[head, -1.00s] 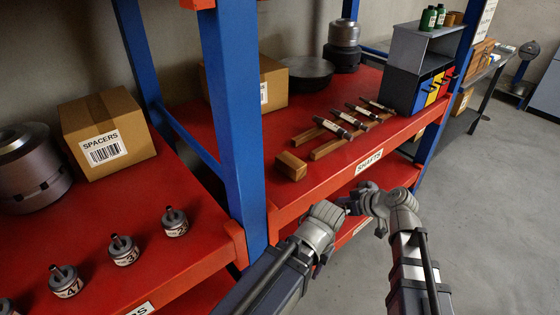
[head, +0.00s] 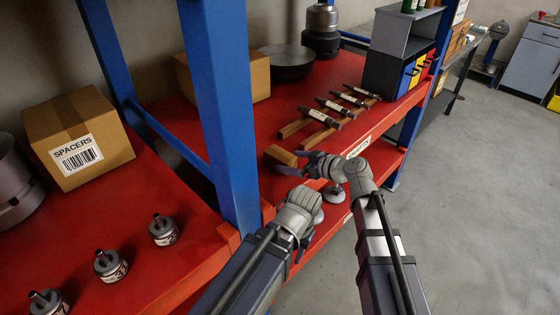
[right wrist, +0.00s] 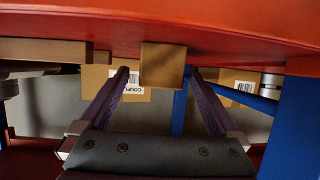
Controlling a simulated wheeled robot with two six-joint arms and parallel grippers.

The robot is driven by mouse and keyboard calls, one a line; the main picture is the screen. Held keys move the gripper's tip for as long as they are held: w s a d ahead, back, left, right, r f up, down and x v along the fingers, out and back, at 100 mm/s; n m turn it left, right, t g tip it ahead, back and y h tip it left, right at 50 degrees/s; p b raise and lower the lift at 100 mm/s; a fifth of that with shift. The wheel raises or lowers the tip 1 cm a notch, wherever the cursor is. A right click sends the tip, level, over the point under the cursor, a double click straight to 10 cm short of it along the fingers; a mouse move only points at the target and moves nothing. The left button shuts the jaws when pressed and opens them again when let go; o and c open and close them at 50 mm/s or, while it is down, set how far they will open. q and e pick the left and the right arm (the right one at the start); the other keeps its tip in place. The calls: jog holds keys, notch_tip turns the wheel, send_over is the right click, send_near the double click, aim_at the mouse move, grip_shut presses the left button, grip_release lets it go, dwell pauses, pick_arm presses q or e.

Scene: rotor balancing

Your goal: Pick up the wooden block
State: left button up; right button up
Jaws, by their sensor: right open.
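The wooden block (head: 279,155) lies near the front edge of the red shelf in the head view, at the near end of the shaft row. My right gripper (head: 296,163) is beside it with its fingers pointing at it. In the right wrist view, the block (right wrist: 163,66) shows between the tips of my open right gripper (right wrist: 160,74), with a gap on each side. The shelf appears at the top of that view. My left arm comes in from the lower left of the head view; its fingers are hidden.
Several dark shafts (head: 319,116) lie on wooden rests just behind the block. A blue post (head: 222,115) stands left of it. A spacers box (head: 78,138) and numbered weights (head: 163,230) are on the left shelf. A bin unit (head: 398,53) stands far right.

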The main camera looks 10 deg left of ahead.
aim_at(280, 158)
jog(key=b+x, duration=0.1)
jog(key=x, duration=0.4)
jog(key=shift+a+r, duration=0.1)
jog(key=shift+a, duration=0.05)
jog(key=shift+c, duration=0.3)
grip_shut()
dwell(0.3)
